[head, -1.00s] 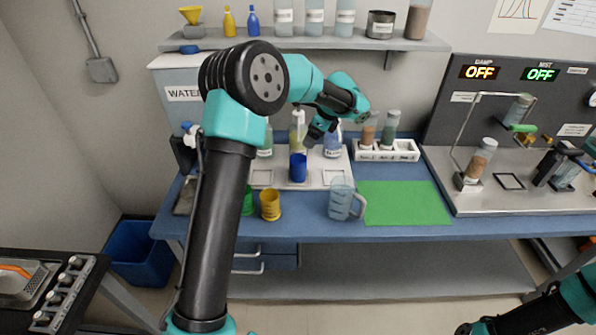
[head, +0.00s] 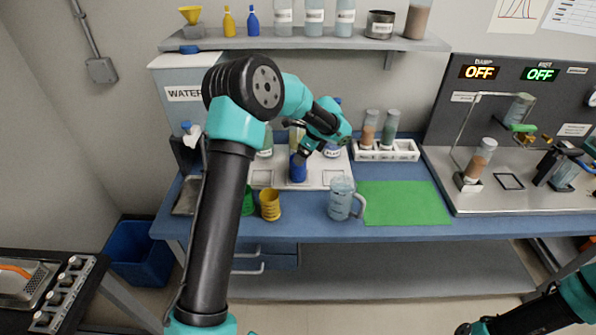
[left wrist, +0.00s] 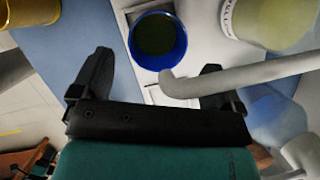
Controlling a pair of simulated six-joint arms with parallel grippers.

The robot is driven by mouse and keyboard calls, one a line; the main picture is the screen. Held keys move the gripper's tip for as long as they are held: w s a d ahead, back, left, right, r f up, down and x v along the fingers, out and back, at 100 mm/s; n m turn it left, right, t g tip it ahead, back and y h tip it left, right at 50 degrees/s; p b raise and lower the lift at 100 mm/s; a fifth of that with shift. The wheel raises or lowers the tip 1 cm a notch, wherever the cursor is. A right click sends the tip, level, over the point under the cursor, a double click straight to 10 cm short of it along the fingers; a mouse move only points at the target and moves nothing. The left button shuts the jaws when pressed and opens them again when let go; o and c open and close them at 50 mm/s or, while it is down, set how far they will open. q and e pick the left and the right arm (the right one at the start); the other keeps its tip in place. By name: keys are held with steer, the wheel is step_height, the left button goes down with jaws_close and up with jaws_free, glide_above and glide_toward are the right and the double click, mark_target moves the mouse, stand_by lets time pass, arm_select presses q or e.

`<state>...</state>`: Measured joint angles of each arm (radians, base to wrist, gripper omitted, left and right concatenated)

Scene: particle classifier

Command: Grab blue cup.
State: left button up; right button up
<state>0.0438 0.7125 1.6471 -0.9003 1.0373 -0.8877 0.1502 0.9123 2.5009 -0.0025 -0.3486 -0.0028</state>
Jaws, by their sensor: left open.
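The blue cup (head: 298,169) stands upright on the white tray (head: 321,179) on the bench. My left gripper (head: 302,155) is just above it in the head view and partly covers its top. In the left wrist view my left gripper (left wrist: 155,72) is open and empty, and the blue cup (left wrist: 158,40) shows its round rim and dark green inside ahead of the gap between the fingers. My right gripper is not in view; only part of that arm shows at the bottom right.
A pale bent spout (left wrist: 240,78) crosses the left wrist view close to one finger. Bottles stand behind the cup. A yellow cup (head: 270,205), a green cup (head: 248,202) and a clear jug (head: 341,200) stand in front. The green mat (head: 405,205) is bare.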

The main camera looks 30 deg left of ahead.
arm_select(q)
steer(key=x, duration=0.5)
steer(key=shift+s+d, duration=0.15)
steer(key=c, duration=1.2)
steer(key=shift+r, duration=0.35)
steer(key=shift+r, duration=0.4)
steer(key=shift+s+r, duration=0.1)
steer(key=shift+s+d, duration=1.5)
steer(key=shift+s, duration=1.05)
steer(key=shift+s+d, duration=1.5)
steer(key=shift+s, duration=1.05)
steer(key=shift+s+d, duration=1.5)
steer(key=shift+s, duration=1)
steer(key=shift+s, duration=0.1)
